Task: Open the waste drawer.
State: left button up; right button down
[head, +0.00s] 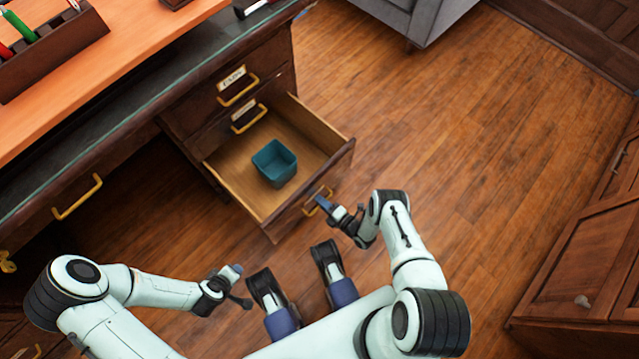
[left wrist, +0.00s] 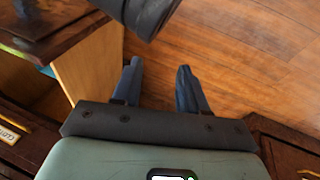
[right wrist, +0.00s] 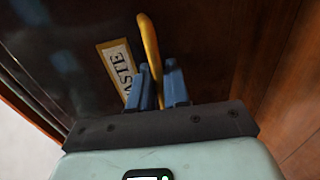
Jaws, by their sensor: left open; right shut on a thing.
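The waste drawer (head: 240,165) is the bottom drawer of the desk and stands pulled well out, with a teal bin (head: 274,163) inside it. Its front carries a brass handle (head: 318,201). In the right wrist view its label (right wrist: 121,68) reads partly "WASTE" beside the brass handle (right wrist: 150,48). My right gripper (head: 328,205) is shut on that handle; the blue fingers (right wrist: 160,88) sit on both sides of it. My left gripper (head: 240,284) is open and empty, low in front of the desk. Its parted fingers show in the left wrist view (left wrist: 160,88).
Two shut drawers with brass handles (head: 238,90) sit above the open one. Another brass handle (head: 77,197) is on the desk at left. A wooden cabinet (head: 580,270) stands at right and a grey seat (head: 425,18) at the back. The wood floor (head: 480,150) between is clear.

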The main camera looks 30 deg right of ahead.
pick_arm(q)
jog(key=shift+s, duration=0.2)
pick_arm(e)
jog(key=shift+s, duration=0.1)
jog(key=c, duration=1.3)
grip_release()
jog(key=shift+o, duration=0.2)
pick_arm(q)
jog(key=s+d+r+g+h+p, duration=0.1)
jog(key=s+d+r+p, duration=0.2)
jog(key=s, duration=0.2)
jog(key=shift+s+r+g, duration=0.25)
jog(key=shift+r+g, duration=0.15)
pick_arm(e)
jog(key=v, duration=1.3)
jog(key=shift+s, duration=0.25)
jog(key=shift+w+d, duration=0.1)
